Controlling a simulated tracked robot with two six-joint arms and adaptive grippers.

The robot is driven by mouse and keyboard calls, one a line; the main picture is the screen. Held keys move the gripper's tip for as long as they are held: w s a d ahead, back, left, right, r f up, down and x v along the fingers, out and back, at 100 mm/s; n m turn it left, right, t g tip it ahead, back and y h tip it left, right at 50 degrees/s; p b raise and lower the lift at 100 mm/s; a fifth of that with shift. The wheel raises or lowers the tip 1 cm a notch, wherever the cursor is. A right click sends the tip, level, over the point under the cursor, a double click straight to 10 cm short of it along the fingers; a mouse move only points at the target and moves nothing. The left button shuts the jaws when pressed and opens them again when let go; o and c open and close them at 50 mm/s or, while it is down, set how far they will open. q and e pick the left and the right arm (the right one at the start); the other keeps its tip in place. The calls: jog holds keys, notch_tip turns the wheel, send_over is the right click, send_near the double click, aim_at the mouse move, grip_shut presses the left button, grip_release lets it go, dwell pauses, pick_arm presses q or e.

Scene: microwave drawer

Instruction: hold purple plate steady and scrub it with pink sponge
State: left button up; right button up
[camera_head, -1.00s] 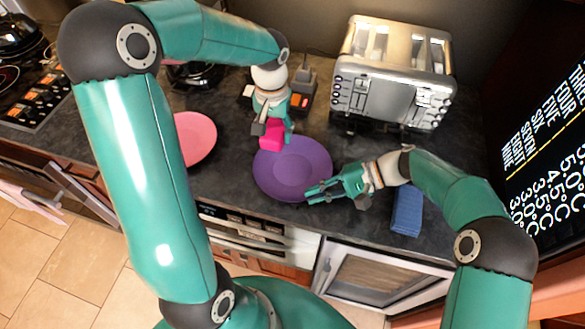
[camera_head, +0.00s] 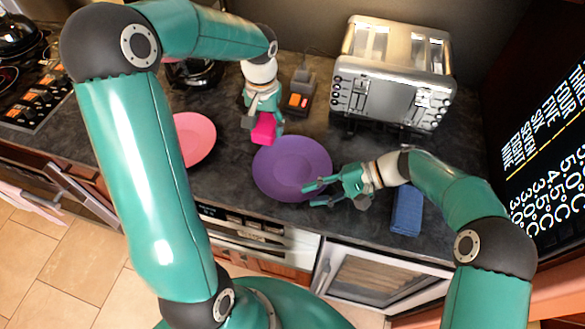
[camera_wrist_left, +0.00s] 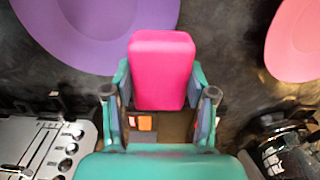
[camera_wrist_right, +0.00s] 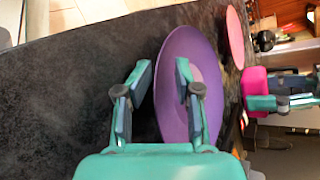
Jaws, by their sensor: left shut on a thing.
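The purple plate (camera_head: 292,168) lies on the dark counter, its face up. My left gripper (camera_head: 262,118) is shut on the pink sponge (camera_head: 264,130), beyond the plate's upper left rim. In the left wrist view the sponge (camera_wrist_left: 162,70) sits between the fingers, with the plate (camera_wrist_left: 95,25) beyond it. It looks apart from the plate. My right gripper (camera_head: 318,193) is open at the plate's lower right rim. In the right wrist view its fingers (camera_wrist_right: 160,75) are spread, with the plate's edge (camera_wrist_right: 205,70) between and behind them; contact is unclear.
A pink plate (camera_head: 196,137) lies to the left. A chrome toaster (camera_head: 392,75) stands at the back right. A blue folded cloth or sponge (camera_head: 407,210) lies right of my right gripper. A small dark device with orange buttons (camera_head: 299,98) stands behind the purple plate.

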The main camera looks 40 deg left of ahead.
dwell(0.3)
jog(key=v, duration=1.2)
jog(key=shift+f, duration=0.1)
dwell(0.3)
